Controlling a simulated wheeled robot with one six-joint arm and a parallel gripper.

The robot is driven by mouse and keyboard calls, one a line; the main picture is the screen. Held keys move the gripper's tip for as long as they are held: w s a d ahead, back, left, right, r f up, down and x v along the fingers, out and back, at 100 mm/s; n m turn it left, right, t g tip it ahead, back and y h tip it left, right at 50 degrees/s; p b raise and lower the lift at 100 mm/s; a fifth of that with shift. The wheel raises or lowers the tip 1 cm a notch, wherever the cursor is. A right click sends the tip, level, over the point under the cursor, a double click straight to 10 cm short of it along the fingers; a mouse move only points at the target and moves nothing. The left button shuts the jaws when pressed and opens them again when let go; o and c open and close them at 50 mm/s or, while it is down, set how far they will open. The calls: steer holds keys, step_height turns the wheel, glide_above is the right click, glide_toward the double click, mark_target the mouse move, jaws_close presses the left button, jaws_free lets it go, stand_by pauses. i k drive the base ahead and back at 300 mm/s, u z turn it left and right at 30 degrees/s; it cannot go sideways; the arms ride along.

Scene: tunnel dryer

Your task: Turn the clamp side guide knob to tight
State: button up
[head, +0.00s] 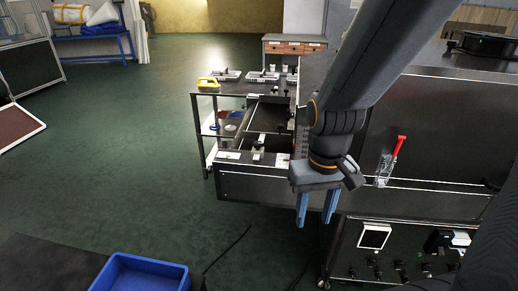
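My gripper (315,219) hangs in front of the dark machine (450,125), fingers pointing down. Its two blue fingers are apart with nothing seen between them. I cannot tell for sure which part is the side guide knob. A small dark knob-like part (258,146) stands at the near end of the conveyor section, left of my gripper and apart from it. Its setting is too small to read. My arm hides part of the machine behind it.
A red-handled toggle clamp (393,155) is on the machine front, right of my gripper. A control panel (400,252) with several dark knobs is below. A blue bin (140,275) is front left.

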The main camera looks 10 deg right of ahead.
mark_target(257, 145)
steer(key=u, duration=0.05)
steer(key=k, duration=1.2)
steer(key=z, duration=0.65)
steer(key=i, duration=1.35)
steer(key=u, duration=0.7)
steer(key=i, duration=0.45)
steer(key=u, duration=0.5)
